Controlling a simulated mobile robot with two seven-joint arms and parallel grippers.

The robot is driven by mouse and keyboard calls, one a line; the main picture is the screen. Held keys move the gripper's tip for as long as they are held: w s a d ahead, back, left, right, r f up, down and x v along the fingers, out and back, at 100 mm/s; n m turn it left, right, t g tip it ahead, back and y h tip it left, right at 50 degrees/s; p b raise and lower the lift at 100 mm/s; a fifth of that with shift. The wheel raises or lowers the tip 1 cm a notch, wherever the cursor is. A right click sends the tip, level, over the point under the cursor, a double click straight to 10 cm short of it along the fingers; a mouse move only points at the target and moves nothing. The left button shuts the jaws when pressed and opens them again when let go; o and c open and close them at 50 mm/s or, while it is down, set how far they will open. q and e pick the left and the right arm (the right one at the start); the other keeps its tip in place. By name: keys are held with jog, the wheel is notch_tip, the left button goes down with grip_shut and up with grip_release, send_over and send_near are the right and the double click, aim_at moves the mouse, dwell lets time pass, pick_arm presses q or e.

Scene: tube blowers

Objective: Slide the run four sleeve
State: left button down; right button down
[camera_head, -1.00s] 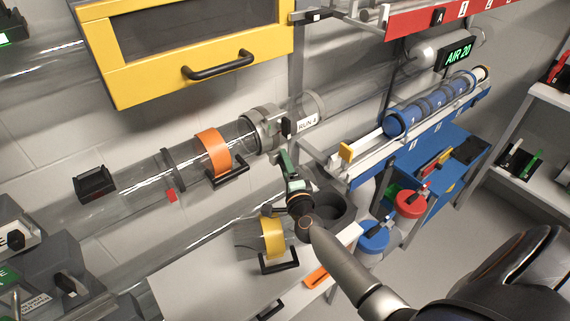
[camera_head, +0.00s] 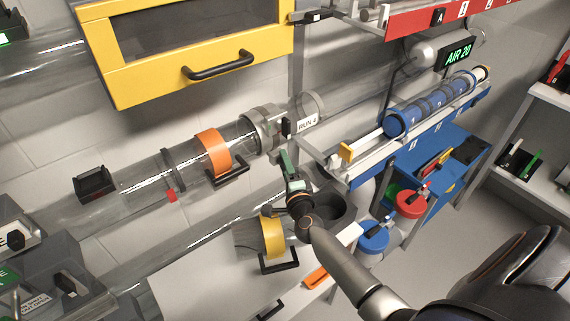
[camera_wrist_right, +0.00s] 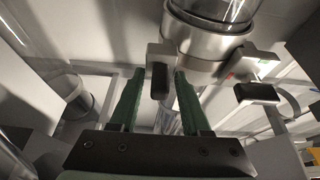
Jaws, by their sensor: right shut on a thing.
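The run four tube, labelled "RUN 4" (camera_head: 307,123), runs along the wall in the head view. A grey metal sleeve (camera_head: 262,128) sits around it just left of the label, with a small black handle (camera_head: 286,127). My right gripper (camera_head: 284,158) reaches up from below to this handle. In the right wrist view, the green fingers (camera_wrist_right: 158,85) stand either side of the black handle (camera_wrist_right: 160,80), shut on it, under the metal sleeve (camera_wrist_right: 205,45). The exact contact is hard to see. My left gripper is not in view.
An orange band (camera_head: 213,152) with a black handle is on the tube further left. A yellow band (camera_head: 273,236) with a black handle lies below, beside a dark cup. A yellow cabinet (camera_head: 120,75) hangs above; a blue tube rack (camera_head: 420,140) stands right.

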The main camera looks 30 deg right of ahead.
dwell(0.6)
jog(key=a, duration=0.2)
jog(key=a+p, duration=0.1)
jog(key=a, duration=0.2)
jog(key=shift+s+a+f, duration=0.15)
jog(key=shift+s+a, duration=0.05)
jog(key=shift+a, duration=0.15)
jog(key=c, duration=0.7)
grip_release()
jog(key=p+v, duration=0.2)
jog(key=v, duration=1)
jog(key=shift+s+a, duration=0.1)
jog(key=shift+s, duration=0.2)
